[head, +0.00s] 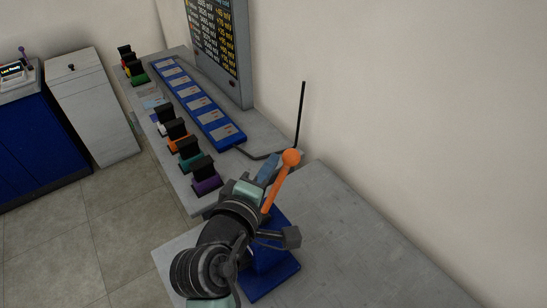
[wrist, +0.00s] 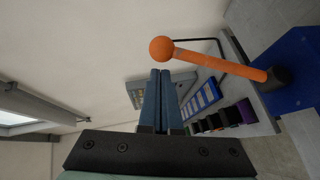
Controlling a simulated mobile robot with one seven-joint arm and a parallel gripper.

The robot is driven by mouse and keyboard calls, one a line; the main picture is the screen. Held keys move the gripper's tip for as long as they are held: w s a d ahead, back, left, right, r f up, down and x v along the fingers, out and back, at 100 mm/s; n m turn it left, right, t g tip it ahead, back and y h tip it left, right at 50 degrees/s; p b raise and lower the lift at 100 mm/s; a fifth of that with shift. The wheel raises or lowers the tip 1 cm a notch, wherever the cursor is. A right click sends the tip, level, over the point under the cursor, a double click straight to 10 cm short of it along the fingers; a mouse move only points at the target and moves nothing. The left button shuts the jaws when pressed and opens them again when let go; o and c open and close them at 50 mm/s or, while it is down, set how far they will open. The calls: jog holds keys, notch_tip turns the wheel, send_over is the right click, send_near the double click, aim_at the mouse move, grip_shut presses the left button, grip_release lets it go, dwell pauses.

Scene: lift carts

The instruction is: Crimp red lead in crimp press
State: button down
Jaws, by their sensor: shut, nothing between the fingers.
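The crimp press has a blue body (head: 275,268) on the grey bench, partly hidden behind my arm in the head view. Its orange lever (head: 277,189) rises up and to the right and ends in an orange ball (head: 291,157). My gripper (head: 272,160) is close beside the lever, on its left. In the wrist view, my gripper (wrist: 160,72) is shut and empty, with its two blue fingers together. The ball (wrist: 161,49) shows just beyond the fingertips, and the lever (wrist: 222,65) runs right to the press body (wrist: 300,68). I cannot make out the red lead.
A second bench holds a long blue strip (head: 196,101) of grey panels and several black-topped coloured holders (head: 206,183). A display board (head: 219,45) stands behind it. A thin black rod (head: 301,115) rises near the lever. The bench at right (head: 350,240) is clear.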

jog(key=shift+w+d+f, duration=0.1)
jog(key=shift+w+d, duration=0.05)
jog(key=shift+d, duration=0.2)
